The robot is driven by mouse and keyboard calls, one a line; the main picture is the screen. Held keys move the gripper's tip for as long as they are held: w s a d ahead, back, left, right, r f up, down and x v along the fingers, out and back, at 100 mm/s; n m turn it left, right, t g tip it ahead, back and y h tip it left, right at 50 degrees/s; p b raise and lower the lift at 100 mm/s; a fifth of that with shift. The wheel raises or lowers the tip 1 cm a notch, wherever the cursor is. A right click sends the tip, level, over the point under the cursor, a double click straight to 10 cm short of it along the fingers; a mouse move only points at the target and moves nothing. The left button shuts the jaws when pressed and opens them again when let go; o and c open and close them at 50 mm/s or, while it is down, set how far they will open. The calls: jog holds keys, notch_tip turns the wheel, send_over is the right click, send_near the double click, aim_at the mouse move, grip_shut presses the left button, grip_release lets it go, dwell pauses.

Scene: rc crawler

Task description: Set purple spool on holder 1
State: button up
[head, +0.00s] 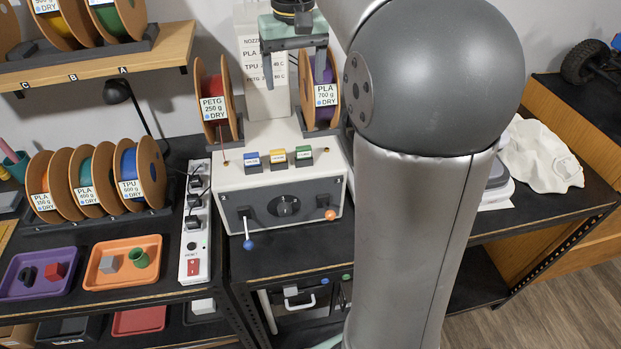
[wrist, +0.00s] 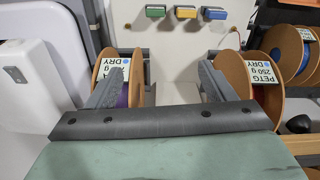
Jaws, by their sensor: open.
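The purple spool (head: 321,77) has brown cardboard flanges and a "PLA 700 g DRY" label. It stands upright in a dark bracket at the machine's right side in the head view, and at the left in the wrist view (wrist: 122,96). My gripper (head: 295,74) is open and points down above the machine top, with nothing between its fingers. It also shows in the wrist view (wrist: 158,75). One finger overlaps the purple spool in both views; I cannot tell whether it touches.
A red "PETG 250 g" spool (head: 212,105) stands at the machine's left side. The white machine (head: 282,182) has coloured buttons and levers in front. Several spools stand in a rack (head: 98,222) at left, above the purple tray (head: 38,292) and orange tray (head: 122,284).

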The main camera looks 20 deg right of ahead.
jog(key=s+a+f, duration=0.3)
jog(key=s+f, duration=0.5)
jog(key=s, duration=0.3)
jog(key=s+a+f+n, duration=0.1)
jog(key=s+a+f, duration=0.3)
jog(key=s+f, duration=0.5)
jog(key=s, duration=0.3)
jog(key=shift+a+f+t, duration=0.2)
jog(key=shift+f+t, duration=0.1)
jog(key=shift+t, duration=0.1)
jog(key=shift+s, duration=0.1)
jog(key=shift+f+b, duration=2.25)
jog(key=shift+f, duration=0.65)
